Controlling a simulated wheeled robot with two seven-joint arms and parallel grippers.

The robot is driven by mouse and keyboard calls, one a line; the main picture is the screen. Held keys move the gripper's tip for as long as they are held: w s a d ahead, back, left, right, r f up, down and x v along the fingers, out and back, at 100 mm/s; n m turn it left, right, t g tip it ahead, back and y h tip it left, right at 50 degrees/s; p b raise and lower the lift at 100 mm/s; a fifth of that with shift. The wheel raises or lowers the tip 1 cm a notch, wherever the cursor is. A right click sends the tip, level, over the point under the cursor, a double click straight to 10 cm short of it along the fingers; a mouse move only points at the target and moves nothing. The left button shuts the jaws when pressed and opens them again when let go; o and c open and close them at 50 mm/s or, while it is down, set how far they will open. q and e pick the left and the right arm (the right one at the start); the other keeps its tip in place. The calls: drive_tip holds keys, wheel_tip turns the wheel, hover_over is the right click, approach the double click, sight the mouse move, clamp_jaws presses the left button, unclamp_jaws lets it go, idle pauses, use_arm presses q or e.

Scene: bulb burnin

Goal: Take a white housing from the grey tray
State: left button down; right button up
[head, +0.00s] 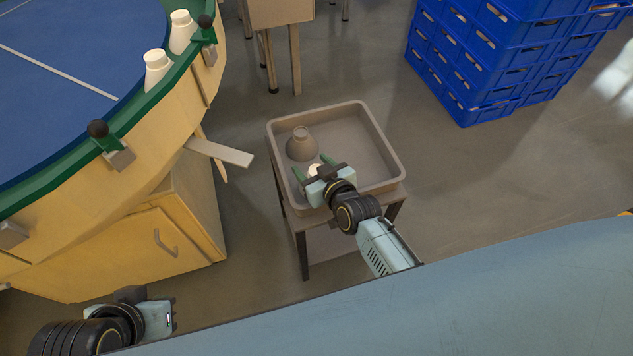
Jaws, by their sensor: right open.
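The grey tray (390,150) sits on a small stand. A housing (302,145) stands upright in its back left part and looks grey-brown in this light. A white housing (315,169) shows partly between the green fingers of my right gripper (312,167), at the tray's front left. The gripper is open, over the tray, with one finger on each side of that housing; its body hides most of it. I cannot tell whether the fingers touch it. My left gripper (158,316) is low at the left, away from the tray; its fingers are not clear.
A round blue-topped table (70,80) with a green rim is at the left, with two white housings (157,70) (181,32) by rim clamps. A wooden tab (220,153) juts toward the tray. Blue crates (480,70) are stacked back right. The tray's right half is empty.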

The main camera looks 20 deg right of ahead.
drive_tip(key=shift+c, duration=0.3)
drive_tip(key=c, duration=1)
drive_tip(key=shift+r, duration=0.1)
